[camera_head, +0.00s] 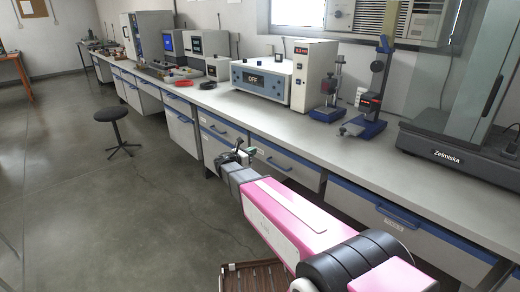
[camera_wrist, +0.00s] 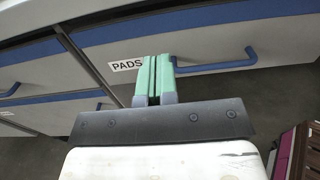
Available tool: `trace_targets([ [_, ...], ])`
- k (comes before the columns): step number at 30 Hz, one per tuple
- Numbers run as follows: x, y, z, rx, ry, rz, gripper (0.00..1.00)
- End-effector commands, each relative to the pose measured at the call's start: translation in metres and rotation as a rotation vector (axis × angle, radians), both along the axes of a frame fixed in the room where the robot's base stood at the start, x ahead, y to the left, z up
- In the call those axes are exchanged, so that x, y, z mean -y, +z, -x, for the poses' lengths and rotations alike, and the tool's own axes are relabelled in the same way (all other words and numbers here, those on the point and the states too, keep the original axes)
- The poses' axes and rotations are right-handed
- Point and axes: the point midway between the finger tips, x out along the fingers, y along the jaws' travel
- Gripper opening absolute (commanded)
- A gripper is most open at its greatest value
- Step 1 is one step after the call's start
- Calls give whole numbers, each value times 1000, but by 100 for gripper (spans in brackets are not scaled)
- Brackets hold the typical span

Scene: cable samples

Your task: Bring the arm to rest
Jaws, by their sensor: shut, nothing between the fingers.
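My gripper (camera_wrist: 154,78) is shut and empty in the wrist view, its two green fingers side by side. Behind the fingertips is a drawer front with a "PADS" label (camera_wrist: 127,65) and a blue handle (camera_wrist: 217,63). I cannot tell how far the fingertips are from that drawer. In the head view my pink arm stretches forward from the lower right, and my gripper (camera_head: 245,147) is in front of the drawers below the worktop edge. The fingers are small there.
A long grey bench (camera_head: 270,118) with blue-handled drawers runs along the wall, carrying a box reading "OFF" (camera_head: 262,80), stands and other instruments. A black stool (camera_head: 112,116) stands on the floor at left. A brown slatted thing (camera_head: 245,278) is below my arm.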

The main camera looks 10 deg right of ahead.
Motion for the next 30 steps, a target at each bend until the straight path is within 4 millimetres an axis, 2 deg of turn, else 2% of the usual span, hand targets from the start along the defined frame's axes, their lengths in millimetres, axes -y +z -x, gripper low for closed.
trace_targets([
  [1,-8,0,6,0,3,0,0],
  [6,-25,0,17,-1,2,-1,0],
  [11,-27,-1,24,4,-7,-19,0],
  [14,-14,-8,34,22,-36,-94,0],
  [17,9,-22,51,60,-97,-237,0],
  [24,64,-67,117,234,-374,-713,0],
  [30,86,-100,179,437,-719,-1105,0],
])
